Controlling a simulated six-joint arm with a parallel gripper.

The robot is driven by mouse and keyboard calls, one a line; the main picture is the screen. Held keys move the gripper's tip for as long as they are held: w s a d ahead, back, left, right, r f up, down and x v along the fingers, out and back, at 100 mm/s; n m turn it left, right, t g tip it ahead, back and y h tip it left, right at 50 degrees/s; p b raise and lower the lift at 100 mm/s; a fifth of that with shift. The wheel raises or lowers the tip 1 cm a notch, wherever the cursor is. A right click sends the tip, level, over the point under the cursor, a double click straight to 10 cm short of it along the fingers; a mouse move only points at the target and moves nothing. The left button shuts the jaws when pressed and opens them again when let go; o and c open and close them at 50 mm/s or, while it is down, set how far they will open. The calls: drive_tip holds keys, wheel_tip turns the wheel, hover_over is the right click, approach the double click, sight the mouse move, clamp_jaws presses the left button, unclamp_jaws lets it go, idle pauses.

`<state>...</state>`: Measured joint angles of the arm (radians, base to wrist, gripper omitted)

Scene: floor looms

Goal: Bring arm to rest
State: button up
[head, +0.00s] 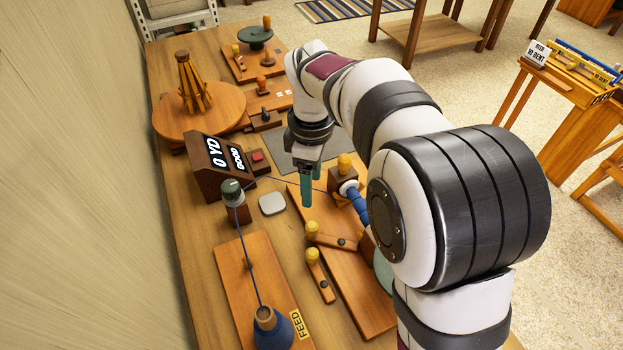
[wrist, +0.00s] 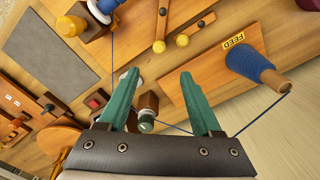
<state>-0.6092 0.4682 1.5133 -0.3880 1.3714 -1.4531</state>
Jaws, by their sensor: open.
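My gripper (head: 306,188) hangs above the middle of the wooden workbench, pointing down, with its green fingers beside the blue thread line. In the wrist view my gripper (wrist: 160,95) is open, its two green fingers apart with nothing between their tips. My white and black arm reaches in from the right and hides part of the bench. A blue thread runs from the blue yarn cone (head: 272,328) on the FEED board up to a dark knobbed post (head: 233,192), then across to a blue-wound spool (head: 357,205) that my arm partly covers.
A counter box (head: 222,165) reading "0 YD" and "GOOD" stands left of my gripper. Yellow-knobbed levers (head: 320,262) sit below it. A round wooden stand (head: 200,105) is at the back left. A grey mat (head: 270,150) lies bare behind my gripper. A side bench (head: 570,85) stands right.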

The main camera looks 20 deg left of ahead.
drive_tip(key=s+d+r+m, duration=0.2)
drive_tip(key=s+d+m, duration=0.15)
drive_tip(key=d, duration=0.25)
drive_tip(key=s+d+r+m, duration=0.2)
drive_tip(key=d+m, duration=0.3)
drive_tip(key=d, duration=0.1)
drive_tip(key=s+d+f+m+y, duration=0.1)
drive_tip(key=s+d+m, duration=0.3)
drive_tip(key=s+m, duration=0.4)
drive_tip(key=s+d+f+m, duration=0.1)
drive_tip(key=s+d+m, duration=0.4)
drive_tip(key=s+m, duration=0.3)
drive_tip(key=shift+s+d+f+y, duration=0.15)
drive_tip(key=shift+s+f+y, duration=0.25)
drive_tip(key=shift+s, duration=0.1)
